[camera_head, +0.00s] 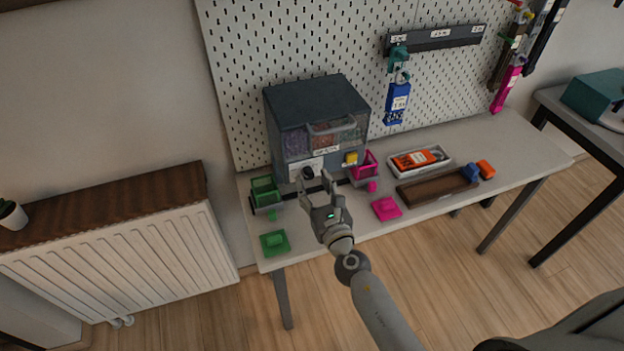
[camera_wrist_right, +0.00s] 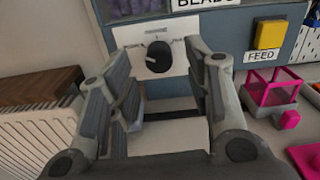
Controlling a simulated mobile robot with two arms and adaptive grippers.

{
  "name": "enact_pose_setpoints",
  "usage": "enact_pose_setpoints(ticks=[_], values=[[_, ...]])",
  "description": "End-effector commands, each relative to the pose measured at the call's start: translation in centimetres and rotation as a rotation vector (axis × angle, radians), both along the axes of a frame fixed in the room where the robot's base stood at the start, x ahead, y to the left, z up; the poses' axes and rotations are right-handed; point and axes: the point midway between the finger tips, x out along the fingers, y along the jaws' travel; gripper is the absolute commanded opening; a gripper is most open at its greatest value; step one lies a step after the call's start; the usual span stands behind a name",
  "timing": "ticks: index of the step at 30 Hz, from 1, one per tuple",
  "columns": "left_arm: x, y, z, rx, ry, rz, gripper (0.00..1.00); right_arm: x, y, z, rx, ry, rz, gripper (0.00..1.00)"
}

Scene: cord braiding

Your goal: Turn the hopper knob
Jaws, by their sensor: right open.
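The bead hopper (camera_head: 318,125) is a dark blue-grey box with a clear front, standing on the table against the pegboard. Its black round knob (camera_head: 307,173) sits on a white plate low on its front. In the right wrist view the knob (camera_wrist_right: 158,57) shows between and beyond the fingers, in front of the jaw opening. My right gripper (camera_head: 318,186) is open and empty, with its fingers pointing at the hopper front. In the right wrist view the gripper (camera_wrist_right: 160,75) has a finger on each side of the knob's line; contact is not seen. My left gripper is not in view.
A yellow FEED button (camera_wrist_right: 269,35) is right of the knob. A green bin (camera_head: 266,192) and a pink bin (camera_head: 364,170) stand beside the hopper. A green lid (camera_head: 275,243) and a pink lid (camera_head: 386,208) lie in front. A brown tray (camera_head: 437,187) lies to the right.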

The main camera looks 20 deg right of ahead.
Motion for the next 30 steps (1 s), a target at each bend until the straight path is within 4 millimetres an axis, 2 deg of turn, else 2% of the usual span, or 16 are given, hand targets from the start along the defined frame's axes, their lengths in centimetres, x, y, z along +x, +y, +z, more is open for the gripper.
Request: enact_pose_setpoints(ticks=[6,15,25,30], values=[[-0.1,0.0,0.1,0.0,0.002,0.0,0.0,1.5,0.1,0.0,0.001,0.001,0.001,0.46],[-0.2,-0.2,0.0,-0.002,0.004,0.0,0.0,1.6,0.1,-0.1,0.001,0.001,0.001,0.45],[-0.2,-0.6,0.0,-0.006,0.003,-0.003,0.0,1.6,0.1,-0.1,0.001,0.001,0.001,0.02],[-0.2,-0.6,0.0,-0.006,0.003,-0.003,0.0,1.6,0.1,-0.1,0.007,0.001,0.001,0.0]])
